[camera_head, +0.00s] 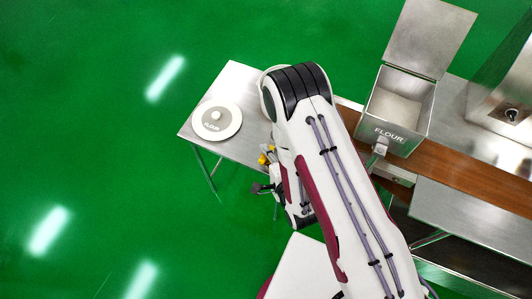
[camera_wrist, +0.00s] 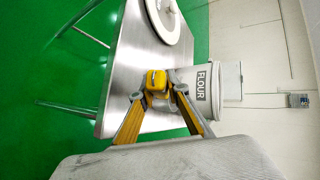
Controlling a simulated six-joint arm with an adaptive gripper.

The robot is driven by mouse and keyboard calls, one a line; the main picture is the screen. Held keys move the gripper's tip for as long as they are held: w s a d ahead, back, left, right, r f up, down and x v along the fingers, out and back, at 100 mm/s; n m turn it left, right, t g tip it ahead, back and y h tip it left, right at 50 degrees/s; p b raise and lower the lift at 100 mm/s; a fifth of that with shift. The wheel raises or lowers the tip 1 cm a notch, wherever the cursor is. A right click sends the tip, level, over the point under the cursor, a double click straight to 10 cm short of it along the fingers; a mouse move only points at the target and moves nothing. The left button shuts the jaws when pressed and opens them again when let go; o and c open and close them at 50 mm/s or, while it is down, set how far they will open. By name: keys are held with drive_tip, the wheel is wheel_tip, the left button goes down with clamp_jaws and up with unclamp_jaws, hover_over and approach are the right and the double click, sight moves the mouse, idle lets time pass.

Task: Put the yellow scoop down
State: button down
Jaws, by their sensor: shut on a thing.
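The yellow scoop (camera_wrist: 157,82) is between the fingertips of my gripper (camera_wrist: 159,96), which is shut on it. In the wrist view the scoop shows against the steel table (camera_wrist: 128,60), near the table's edge. I cannot tell whether it touches the tabletop. In the head view only small yellow parts of the scoop (camera_head: 266,156) show beside my gripper (camera_head: 268,172), at the table's near edge. My arm hides much of the scoop and table there.
A round white lid with a knob (camera_head: 217,120) lies on the table's left part. A white round bin labelled FLOUR (camera_wrist: 203,92) stands close beyond the scoop. A steel flour box (camera_head: 398,105) with a raised lid stands right of my arm. Bare tabletop shows between lid and scoop.

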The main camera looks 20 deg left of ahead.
idle(0.3)
drive_tip(key=c, duration=2)
unclamp_jaws()
drive_tip(key=shift+f, duration=0.1)
drive_tip(key=shift+o, duration=0.2)
drive_tip(key=shift+v, duration=2.1)
drive_tip(key=shift+w, duration=0.1)
drive_tip(key=shift+w, duration=0.1)
